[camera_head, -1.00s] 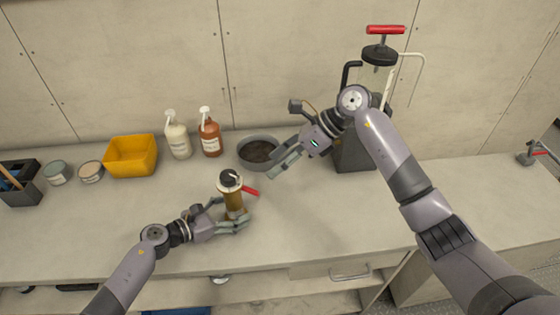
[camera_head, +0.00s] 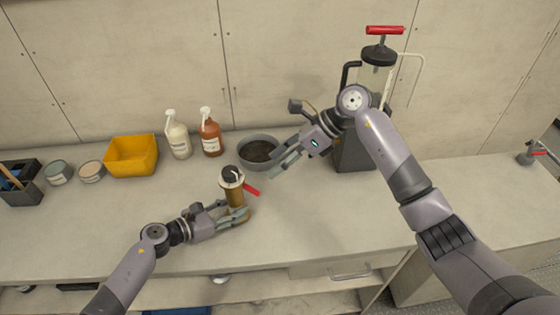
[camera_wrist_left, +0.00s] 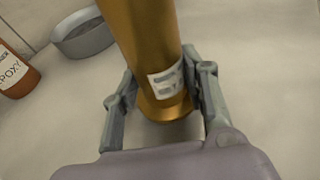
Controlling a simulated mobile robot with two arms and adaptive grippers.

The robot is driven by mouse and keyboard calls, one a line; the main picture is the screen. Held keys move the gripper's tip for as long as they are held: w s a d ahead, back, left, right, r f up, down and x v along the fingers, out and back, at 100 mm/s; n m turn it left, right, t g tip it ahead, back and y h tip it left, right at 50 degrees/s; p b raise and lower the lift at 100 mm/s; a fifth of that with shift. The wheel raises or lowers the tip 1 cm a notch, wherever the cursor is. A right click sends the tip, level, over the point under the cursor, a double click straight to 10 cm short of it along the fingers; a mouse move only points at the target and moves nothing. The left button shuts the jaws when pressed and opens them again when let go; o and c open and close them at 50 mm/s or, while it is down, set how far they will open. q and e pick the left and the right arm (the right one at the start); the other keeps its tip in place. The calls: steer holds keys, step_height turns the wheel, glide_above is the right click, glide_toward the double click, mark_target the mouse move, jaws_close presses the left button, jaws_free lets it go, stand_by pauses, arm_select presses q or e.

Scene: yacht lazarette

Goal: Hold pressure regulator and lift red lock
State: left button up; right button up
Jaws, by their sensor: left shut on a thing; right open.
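The pressure regulator (camera_head: 236,194) is an upright brass-coloured cylinder with a white and black top, standing on the bench. Its red lock (camera_head: 252,191) sticks out from near the top toward the lower right. My left gripper (camera_head: 236,214) is shut on the lower part of the regulator; in the left wrist view the fingers (camera_wrist_left: 160,98) lie on both sides of the brass body (camera_wrist_left: 150,45), near a small white label. The regulator's top is out of that view. My right gripper (camera_head: 280,170) is open and empty, up and to the right of the red lock, apart from it.
A grey bowl (camera_head: 243,153) of dark material stands behind the regulator. Two pump bottles (camera_head: 210,138), a yellow bin (camera_head: 108,155) and tins (camera_head: 58,174) stand along the wall. A tall device with a red T-handle (camera_head: 385,30) stands behind my right arm.

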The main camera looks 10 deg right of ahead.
arm_select(q)
steer(key=o, duration=1.1)
steer(key=shift+s+f, duration=0.2)
steer(key=shift+f, duration=0.4)
steer(key=shift+c, duration=0.2)
steer(key=shift+a+r, duration=0.1)
steer(key=shift+a, duration=0.15)
steer(key=shift+s+a+r, duration=0.2)
steer(key=shift+a+r, duration=0.05)
steer(key=shift+a, duration=0.15)
steer(key=shift+r, duration=0.15)
steer(key=shift+w+d, duration=0.15)
steer(key=shift+w+d, duration=0.3)
steer(key=shift+d, duration=0.15)
steer(key=shift+c, duration=0.5)
steer(key=c, duration=0.9)
